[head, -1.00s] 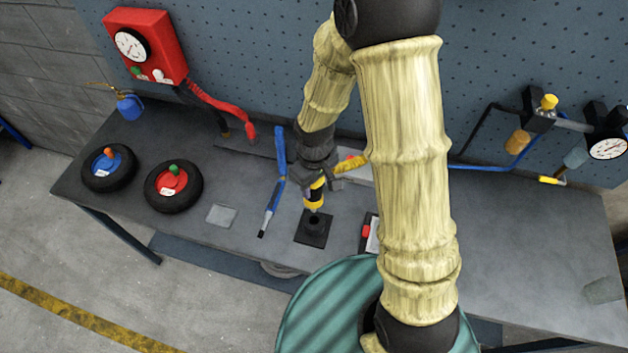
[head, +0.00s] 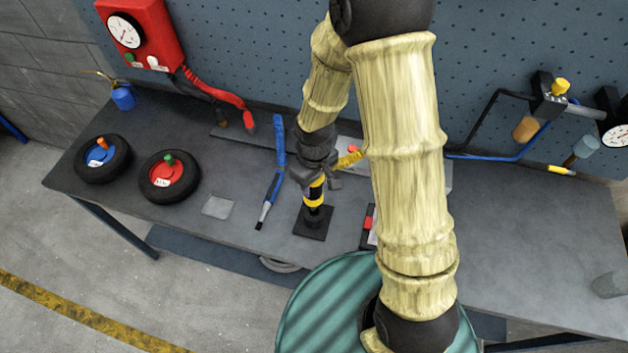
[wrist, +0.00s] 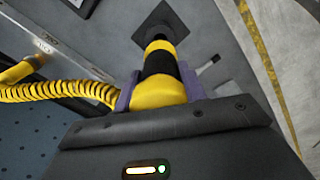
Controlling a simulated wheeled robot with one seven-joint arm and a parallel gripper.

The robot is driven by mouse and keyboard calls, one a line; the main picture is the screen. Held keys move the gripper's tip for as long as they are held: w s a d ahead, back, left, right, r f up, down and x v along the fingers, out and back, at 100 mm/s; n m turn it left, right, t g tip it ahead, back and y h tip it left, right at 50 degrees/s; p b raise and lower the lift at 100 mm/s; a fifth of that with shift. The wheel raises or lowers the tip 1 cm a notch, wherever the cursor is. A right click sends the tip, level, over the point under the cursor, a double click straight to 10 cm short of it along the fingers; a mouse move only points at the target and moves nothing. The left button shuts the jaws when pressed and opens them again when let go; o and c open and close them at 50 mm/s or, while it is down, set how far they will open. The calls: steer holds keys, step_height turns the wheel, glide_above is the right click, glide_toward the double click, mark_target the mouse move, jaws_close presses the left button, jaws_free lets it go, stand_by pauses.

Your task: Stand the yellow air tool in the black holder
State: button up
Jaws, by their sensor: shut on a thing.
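The yellow air tool (head: 314,194), with black bands, is upright in my gripper (head: 317,172) in the head view. Its lower end meets the black holder (head: 311,224), a dark square plate with a round socket, on the bench. In the wrist view my gripper (wrist: 160,92) is shut around the tool's yellow body (wrist: 160,93), and the tool's far end reaches over the holder (wrist: 168,22). The tool covers the socket, so I cannot tell how deep it sits. A coiled yellow hose (wrist: 60,92) runs left from the tool.
A blue-handled tool (head: 274,187) lies just left of the holder. A red-marked item (head: 369,223) is close on its right. Two wheels, one blue (head: 102,157) and one red (head: 168,174), lie at the left. The right bench (head: 520,230) is mostly clear.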

mark_target(315, 196)
steer(key=shift+w+d, duration=0.1)
steer(key=shift+s, duration=0.2)
steer(key=shift+w+f, duration=0.1)
steer(key=shift+f, duration=0.1)
stand_by(0.3)
steer(key=shift+f+b, duration=2.45)
steer(key=shift+f, duration=0.35)
stand_by(0.3)
steer(key=o, duration=1.2)
steer(key=shift+o, duration=0.2)
steer(key=shift+r, duration=0.1)
